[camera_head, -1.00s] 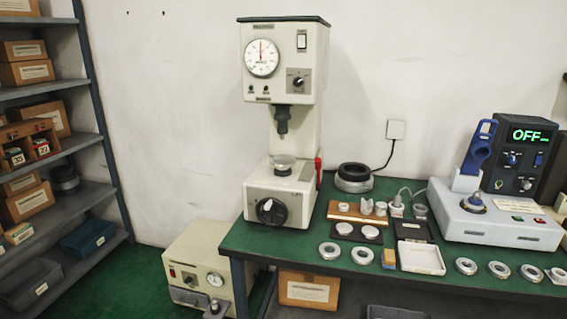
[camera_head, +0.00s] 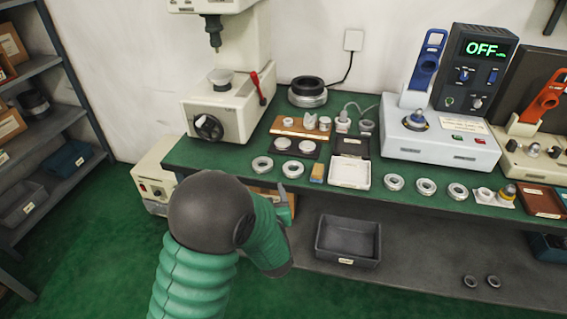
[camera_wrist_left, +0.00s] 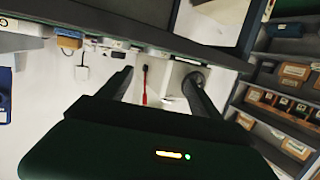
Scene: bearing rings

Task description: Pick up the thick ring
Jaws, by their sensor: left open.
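Several metal rings lie along the front of the green table, among them a left pair, ring (camera_head: 262,164) and ring (camera_head: 292,169), and a row to the right with ring (camera_head: 394,182), ring (camera_head: 426,187) and ring (camera_head: 457,192). I cannot tell which is the thick ring. My right gripper is out of view.
The green table (camera_head: 225,160) also carries a press (camera_head: 225,105), a white tray (camera_head: 350,173), a dark pad with two discs, and a heater unit (camera_head: 440,140). A grey bin (camera_head: 348,240) and two small rings (camera_head: 481,281) are on the lower shelf. A shelf rack stands at left.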

